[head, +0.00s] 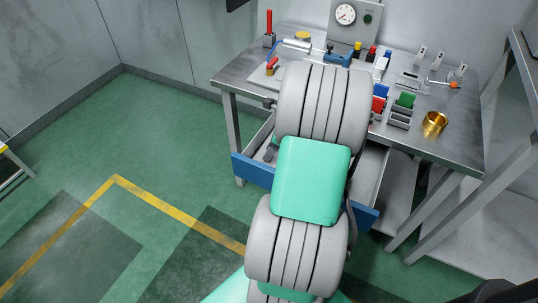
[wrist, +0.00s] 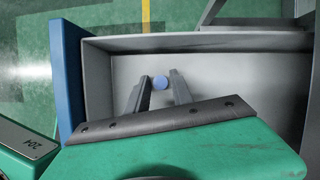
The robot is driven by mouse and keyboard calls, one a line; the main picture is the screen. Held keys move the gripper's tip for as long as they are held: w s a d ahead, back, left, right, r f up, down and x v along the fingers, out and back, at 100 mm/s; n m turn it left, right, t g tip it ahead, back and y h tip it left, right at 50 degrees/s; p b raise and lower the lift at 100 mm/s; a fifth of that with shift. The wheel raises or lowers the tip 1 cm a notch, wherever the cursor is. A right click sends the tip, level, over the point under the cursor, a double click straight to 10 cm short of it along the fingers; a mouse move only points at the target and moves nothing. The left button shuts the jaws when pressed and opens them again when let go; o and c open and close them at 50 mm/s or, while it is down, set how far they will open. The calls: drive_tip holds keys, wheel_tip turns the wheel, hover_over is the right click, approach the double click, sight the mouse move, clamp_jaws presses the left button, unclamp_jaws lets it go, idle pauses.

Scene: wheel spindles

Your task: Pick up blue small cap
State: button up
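In the head view the drawer's blue front (head: 251,170) shows under the workbench.
The drawer's grey walls and blue front (wrist: 67,75) stand around my gripper. The workbench (head: 455,147) above holds a gauge panel (head: 345,14), small bins (head: 400,112), tools and a brass ring (head: 434,123). A metal rack stands at the right.

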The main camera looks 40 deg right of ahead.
clamp_jaws()
idle(0.3)
